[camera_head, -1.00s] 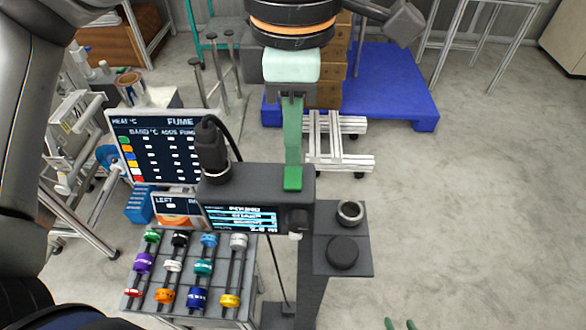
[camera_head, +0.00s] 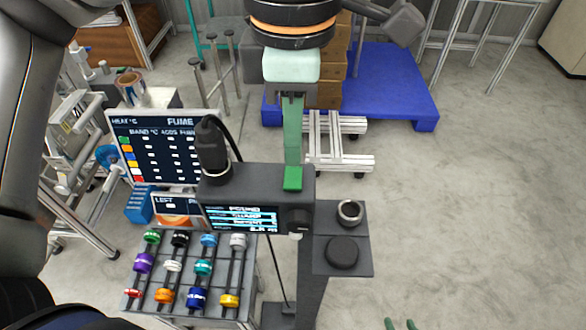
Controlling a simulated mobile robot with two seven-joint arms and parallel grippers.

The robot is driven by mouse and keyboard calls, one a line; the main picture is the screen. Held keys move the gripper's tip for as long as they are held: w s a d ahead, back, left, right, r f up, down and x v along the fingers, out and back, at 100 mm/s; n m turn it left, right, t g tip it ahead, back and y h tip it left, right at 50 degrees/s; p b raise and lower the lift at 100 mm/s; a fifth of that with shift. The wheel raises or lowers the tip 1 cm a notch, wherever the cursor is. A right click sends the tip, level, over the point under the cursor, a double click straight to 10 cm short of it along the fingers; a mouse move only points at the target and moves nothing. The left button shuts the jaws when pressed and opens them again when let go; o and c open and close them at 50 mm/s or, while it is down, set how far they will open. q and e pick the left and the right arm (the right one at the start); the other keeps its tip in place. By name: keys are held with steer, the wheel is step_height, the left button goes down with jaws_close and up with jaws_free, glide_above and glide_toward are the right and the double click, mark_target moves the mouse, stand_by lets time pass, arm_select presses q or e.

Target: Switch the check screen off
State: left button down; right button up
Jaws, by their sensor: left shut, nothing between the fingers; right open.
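A small lit screen with blue text rows (camera_head: 240,218) is on the front of a dark box (camera_head: 265,180), with a dark knob (camera_head: 299,221) at its right. Another lit screen headed "LEFT" (camera_head: 178,210) shows an orange picture, its right part hidden behind the box. I cannot tell for certain which is the check screen. My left gripper (camera_head: 292,184) reaches down from the top, its green fingers shut and empty, tips at the top of the box. Whether they touch it I cannot tell. My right gripper (camera_head: 399,324) shows only two parted green fingertips at the bottom edge.
A large board headed "FUME" (camera_head: 150,125) stands behind. A dark cylinder (camera_head: 212,150) rises from the box's left end. A rack with coloured rollers (camera_head: 190,285) is at lower left. The right floor is clear.

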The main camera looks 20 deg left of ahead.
mark_target(293, 172)
arm_select(q)
steer(key=shift+f+b, duration=1.1)
steer(key=shift+f, duration=0.1)
stand_by(0.5)
steer(key=shift+r, duration=0.1)
steer(key=shift+r+p, duration=2.5)
steer(key=shift+r, duration=0.95)
